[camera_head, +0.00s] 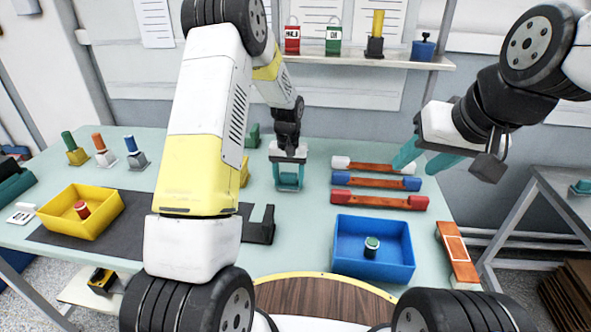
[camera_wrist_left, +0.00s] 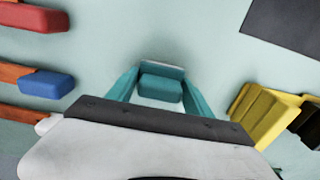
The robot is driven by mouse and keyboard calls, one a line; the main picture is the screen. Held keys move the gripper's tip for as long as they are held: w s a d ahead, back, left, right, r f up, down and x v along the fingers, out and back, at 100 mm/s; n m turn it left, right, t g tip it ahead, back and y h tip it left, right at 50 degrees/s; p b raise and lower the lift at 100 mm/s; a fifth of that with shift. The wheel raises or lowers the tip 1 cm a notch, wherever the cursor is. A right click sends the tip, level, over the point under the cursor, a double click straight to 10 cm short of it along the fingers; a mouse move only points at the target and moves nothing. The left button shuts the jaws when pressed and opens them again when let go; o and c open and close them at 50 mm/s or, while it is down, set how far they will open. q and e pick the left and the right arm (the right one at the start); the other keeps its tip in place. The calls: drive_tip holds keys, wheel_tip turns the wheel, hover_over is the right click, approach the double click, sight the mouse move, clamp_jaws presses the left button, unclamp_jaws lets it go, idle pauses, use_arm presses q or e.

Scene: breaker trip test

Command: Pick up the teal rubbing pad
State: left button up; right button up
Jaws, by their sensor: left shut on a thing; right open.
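The teal rubbing pad (camera_wrist_left: 160,88) shows between the teal fingers of my left gripper (camera_wrist_left: 160,95) in the left wrist view. It is a small teal block with a paler strip along its far edge. In the head view my left gripper (camera_head: 289,186) points down at the middle of the table, shut on the pad. The pad is partly hidden by the fingers there, and I cannot tell whether it touches the table. My right gripper (camera_head: 420,163) is open and empty above the right back of the table.
Several orange bars with coloured ends (camera_head: 376,182) lie right of my left gripper. A blue tray (camera_head: 345,262) holds a round green-topped piece. A yellow tray (camera_head: 60,222) and a dark mat (camera_head: 105,235) are at left. A shelf (camera_head: 350,58) runs behind the table.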

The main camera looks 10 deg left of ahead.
sight(289, 174)
use_arm(q)
wheel_tip(289, 174, up, 10)
drive_tip(key=shift+r, duration=0.1)
idle(0.4)
